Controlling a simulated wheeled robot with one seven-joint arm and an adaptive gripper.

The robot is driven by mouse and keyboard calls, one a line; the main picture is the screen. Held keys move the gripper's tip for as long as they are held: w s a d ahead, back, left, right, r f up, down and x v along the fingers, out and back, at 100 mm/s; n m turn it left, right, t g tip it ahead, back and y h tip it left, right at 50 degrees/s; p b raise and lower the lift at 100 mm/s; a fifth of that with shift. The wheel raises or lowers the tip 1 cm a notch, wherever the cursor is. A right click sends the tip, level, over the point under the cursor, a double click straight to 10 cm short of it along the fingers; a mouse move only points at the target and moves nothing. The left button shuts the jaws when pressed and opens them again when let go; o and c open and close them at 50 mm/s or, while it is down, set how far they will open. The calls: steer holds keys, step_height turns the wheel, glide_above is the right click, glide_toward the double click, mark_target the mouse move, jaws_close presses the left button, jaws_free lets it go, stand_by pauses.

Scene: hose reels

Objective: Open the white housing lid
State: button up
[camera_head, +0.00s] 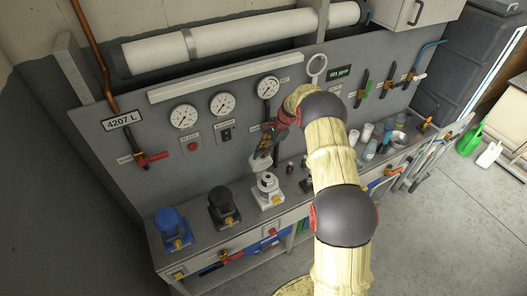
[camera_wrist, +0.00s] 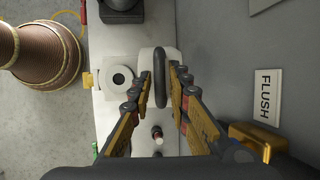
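The white housing (camera_head: 268,190) stands on the bench, right of a black and a blue one. Its lid (camera_head: 259,163) is raised behind it, leaving a round white part exposed on top. In the wrist view the housing's round opening (camera_wrist: 121,78) shows left of the pale lid (camera_wrist: 152,57). A dark handle (camera_wrist: 160,80) stands out from the lid. My gripper (camera_wrist: 160,76) has its fingers drawn in close along both sides of this handle. In the head view my gripper (camera_head: 266,145) is just above the raised lid, and its fingertips are hard to make out.
The black housing (camera_head: 224,207) and blue housing (camera_head: 172,229) stand to the left. The panel with gauges (camera_head: 222,104) is close behind. Cups and a bowl (camera_head: 396,139) are on the bench's right. In the wrist view a FLUSH label (camera_wrist: 265,97) and brass part (camera_wrist: 258,140) are near the right finger.

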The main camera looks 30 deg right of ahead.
steer(key=v, duration=1.2)
stand_by(0.5)
